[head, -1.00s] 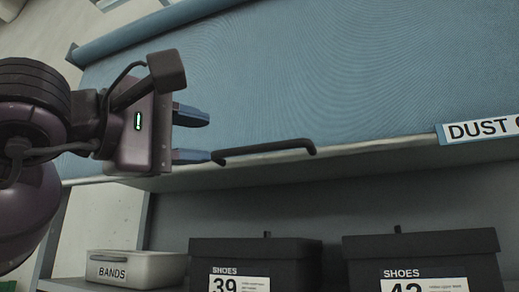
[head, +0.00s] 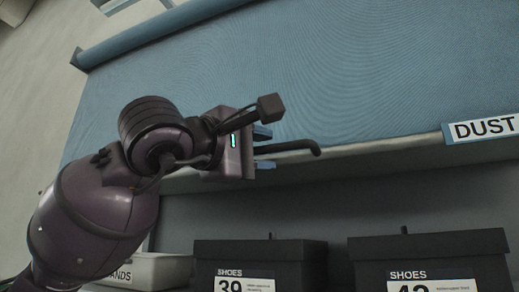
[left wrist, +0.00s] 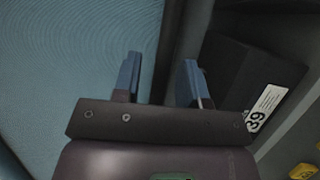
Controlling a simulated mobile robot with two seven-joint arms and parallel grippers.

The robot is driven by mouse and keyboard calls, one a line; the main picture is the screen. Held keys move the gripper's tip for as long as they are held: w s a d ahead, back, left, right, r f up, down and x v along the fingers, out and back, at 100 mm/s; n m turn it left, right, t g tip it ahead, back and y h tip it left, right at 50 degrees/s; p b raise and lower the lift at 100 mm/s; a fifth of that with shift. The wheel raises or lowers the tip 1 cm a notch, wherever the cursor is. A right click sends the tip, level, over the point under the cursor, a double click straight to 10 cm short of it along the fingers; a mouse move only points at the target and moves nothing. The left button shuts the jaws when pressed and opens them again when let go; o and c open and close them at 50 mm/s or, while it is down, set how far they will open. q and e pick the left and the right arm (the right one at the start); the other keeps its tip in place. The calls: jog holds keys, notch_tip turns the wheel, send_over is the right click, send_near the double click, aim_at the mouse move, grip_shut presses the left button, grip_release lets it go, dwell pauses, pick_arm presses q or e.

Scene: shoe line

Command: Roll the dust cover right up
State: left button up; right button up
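The blue dust cover (head: 330,80) hangs as a broad sheet down to a pale bottom bar, with its roll (head: 160,35) along the top. A dark bar handle (head: 300,147) sticks out at the bottom edge. My left gripper (head: 264,149) is open at the left part of this handle, which appears between its fingers in the head view; I cannot tell whether they touch it. In the left wrist view the open gripper (left wrist: 161,75) straddles the cover's edge, with the cover (left wrist: 70,60) on the left. My right gripper is not in view.
A "DUST" label (head: 485,130) sits on the bottom edge at the right. Below stand two dark shoe boxes, one marked 39 (head: 305,258) and one marked 42 (head: 480,245). A pale "BANDS" box (head: 165,268) is partly hidden behind my left arm.

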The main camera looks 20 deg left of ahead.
pick_arm(q)
jog(key=shift+c, duration=0.8)
grip_shut()
